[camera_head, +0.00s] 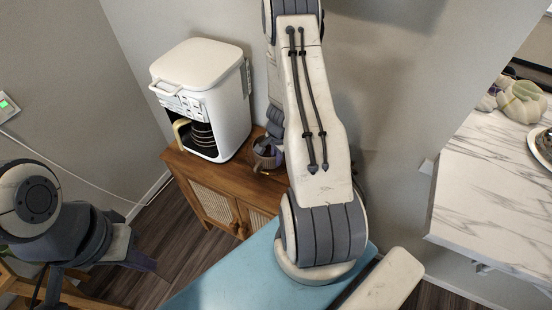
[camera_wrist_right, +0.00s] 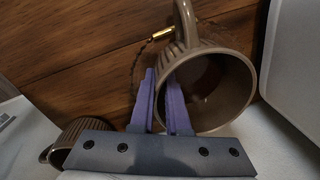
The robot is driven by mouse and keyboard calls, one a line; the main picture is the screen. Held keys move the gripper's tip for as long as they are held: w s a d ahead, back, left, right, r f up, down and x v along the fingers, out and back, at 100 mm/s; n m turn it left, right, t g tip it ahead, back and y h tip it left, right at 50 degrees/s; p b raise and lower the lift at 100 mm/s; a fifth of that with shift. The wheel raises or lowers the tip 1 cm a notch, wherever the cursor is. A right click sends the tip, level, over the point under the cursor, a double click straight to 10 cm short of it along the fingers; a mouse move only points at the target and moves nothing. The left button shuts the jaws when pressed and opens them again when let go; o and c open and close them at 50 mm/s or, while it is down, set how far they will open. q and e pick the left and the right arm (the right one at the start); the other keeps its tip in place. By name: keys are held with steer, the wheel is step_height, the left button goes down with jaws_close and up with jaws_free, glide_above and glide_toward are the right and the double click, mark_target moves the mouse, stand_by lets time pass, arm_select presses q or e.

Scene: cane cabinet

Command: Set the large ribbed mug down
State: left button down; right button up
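The large ribbed mug (camera_wrist_right: 210,85) is brown, with its open mouth toward the camera and its handle at the top of the right wrist view. My right gripper (camera_wrist_right: 163,75) has one purple finger outside the mug and the other inside its rim, closed on the wall. Wood shows behind the mug; I cannot tell whether it touches the surface. In the head view a mug (camera_head: 266,154) shows on the cabinet (camera_head: 220,181) beside my right arm, which hides part of it. My left gripper (camera_head: 142,263) is at lower left, away from the cabinet; its fingers are unclear.
A second brown ribbed mug (camera_wrist_right: 75,135) is at lower left in the right wrist view, partly hidden by my gripper. A white coffee maker (camera_head: 207,90) stands on the cabinet, left of my right arm. A marble counter (camera_head: 490,185) is at the right.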

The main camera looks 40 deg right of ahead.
steer(key=shift+o, duration=0.9)
